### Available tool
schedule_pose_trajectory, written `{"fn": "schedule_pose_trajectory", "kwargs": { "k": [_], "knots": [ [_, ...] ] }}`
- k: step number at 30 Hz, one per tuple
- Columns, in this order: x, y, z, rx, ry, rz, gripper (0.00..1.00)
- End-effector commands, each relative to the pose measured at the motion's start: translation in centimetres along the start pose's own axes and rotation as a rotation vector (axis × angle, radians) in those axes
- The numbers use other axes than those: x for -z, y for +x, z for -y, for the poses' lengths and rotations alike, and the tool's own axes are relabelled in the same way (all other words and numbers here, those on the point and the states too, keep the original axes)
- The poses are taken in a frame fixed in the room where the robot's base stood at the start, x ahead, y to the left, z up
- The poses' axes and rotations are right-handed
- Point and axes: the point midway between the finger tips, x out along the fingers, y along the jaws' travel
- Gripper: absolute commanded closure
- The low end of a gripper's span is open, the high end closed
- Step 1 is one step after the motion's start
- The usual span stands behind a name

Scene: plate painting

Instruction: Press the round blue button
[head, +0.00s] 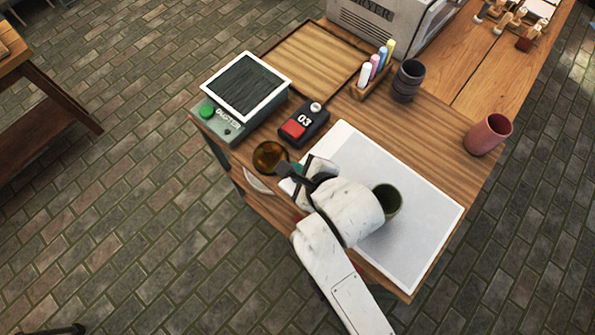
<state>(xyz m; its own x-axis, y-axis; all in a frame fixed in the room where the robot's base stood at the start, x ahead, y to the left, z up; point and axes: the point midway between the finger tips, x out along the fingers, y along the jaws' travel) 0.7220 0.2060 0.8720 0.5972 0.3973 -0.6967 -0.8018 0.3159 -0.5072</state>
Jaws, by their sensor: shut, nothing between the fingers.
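I cannot make out a round blue button in the head view. A round green button (207,112) shows on the left front of the grey-green duster box (225,124). A red button (293,130) sits on a black box marked 03 (311,124), with a small pale round knob (316,106) at its back corner. My gripper (284,170) is shut and empty, near the table's front left edge, just right of an amber round dish (268,156). My arm hides part of the table and the white mat.
A white mat (420,200) lies on the right, with a dark green cup (387,199) on it. A pink cup (487,135), dark stacked cups (407,80), a rack of coloured bottles (374,68), a wooden tray (315,55) and a dryer (384,22) stand around.

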Motion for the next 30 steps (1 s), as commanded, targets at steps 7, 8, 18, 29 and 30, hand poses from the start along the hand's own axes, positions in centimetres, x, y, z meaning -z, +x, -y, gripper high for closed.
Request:
{"fn": "schedule_pose_trajectory", "kwargs": {
  "k": [7,8,18,29,30],
  "knots": [
    [0.00,0.00,0.00,0.000,0.000,0.000,1.00],
    [0.00,0.00,0.00,0.000,0.000,0.000,1.00],
    [0.11,0.12,-0.08,0.000,0.000,0.000,1.00],
    [0.46,0.61,-0.46,0.000,0.000,0.000,1.00],
    [0.46,0.60,-0.45,0.000,0.000,0.000,1.00]
  ]
}}
